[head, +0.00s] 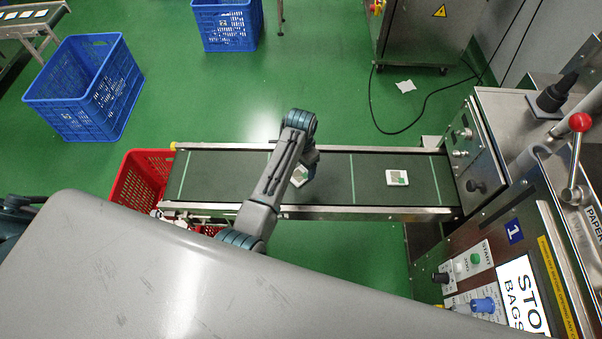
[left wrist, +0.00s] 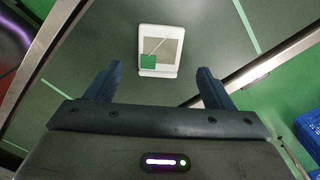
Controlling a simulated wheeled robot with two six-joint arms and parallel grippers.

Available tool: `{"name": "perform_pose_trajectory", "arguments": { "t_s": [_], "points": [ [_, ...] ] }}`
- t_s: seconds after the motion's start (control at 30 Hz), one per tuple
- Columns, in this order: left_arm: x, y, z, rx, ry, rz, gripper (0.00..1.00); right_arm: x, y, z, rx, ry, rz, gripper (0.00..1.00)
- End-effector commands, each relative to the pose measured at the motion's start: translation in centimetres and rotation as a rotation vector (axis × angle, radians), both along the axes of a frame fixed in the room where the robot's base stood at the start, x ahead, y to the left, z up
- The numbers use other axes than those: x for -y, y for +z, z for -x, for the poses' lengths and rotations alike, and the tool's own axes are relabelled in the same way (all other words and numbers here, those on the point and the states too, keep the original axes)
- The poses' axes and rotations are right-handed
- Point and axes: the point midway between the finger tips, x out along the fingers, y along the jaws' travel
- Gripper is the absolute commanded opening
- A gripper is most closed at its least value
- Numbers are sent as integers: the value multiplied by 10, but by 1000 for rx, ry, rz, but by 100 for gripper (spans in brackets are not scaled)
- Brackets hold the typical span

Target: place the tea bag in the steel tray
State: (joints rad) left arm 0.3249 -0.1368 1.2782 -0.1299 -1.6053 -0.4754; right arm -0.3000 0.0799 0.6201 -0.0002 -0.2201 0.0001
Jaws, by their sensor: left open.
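A white square tea bag packet with a green corner (head: 299,176) lies on the dark conveyor belt (head: 225,178), partly hidden by my left arm. In the left wrist view the tea bag (left wrist: 161,47) lies flat just beyond my open fingers, roughly centred between them. My left gripper (left wrist: 159,70) is open and empty; in the head view it (head: 308,165) hangs over the belt beside the packet, its fingers mostly hidden. A second similar packet (head: 397,177) lies farther right on the belt. I cannot make out a steel tray in either view. My right gripper is not in view.
A red crate (head: 128,181) stands at the belt's left end. A steel machine with a control panel (head: 480,262) and a red-knobbed lever (head: 579,122) stands at the right. Blue crates (head: 62,103) sit on the green floor behind. Metal rails (head: 370,212) edge the belt.

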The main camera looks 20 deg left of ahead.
Motion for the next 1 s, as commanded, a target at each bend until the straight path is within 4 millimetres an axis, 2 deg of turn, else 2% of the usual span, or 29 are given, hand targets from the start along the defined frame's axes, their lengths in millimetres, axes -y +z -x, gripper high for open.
{"name": "perform_pose_trajectory", "arguments": {
  "t_s": [0.1,0.23,0.53,0.57,0.7,0.8,1.0],
  "points": [
    [1,-15,1,-4,1,-1,75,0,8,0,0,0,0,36],
    [1,-32,1,-3,1,-1,75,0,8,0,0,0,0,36],
    [1,-38,1,-1,2,0,75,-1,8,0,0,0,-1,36],
    [1,-38,1,-1,2,0,72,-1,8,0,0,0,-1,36],
    [1,-38,1,0,1,0,44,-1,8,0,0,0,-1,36],
    [1,-38,1,0,1,0,27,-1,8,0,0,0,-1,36],
    [1,-38,1,0,1,1,25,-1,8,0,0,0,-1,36]
  ]
}}
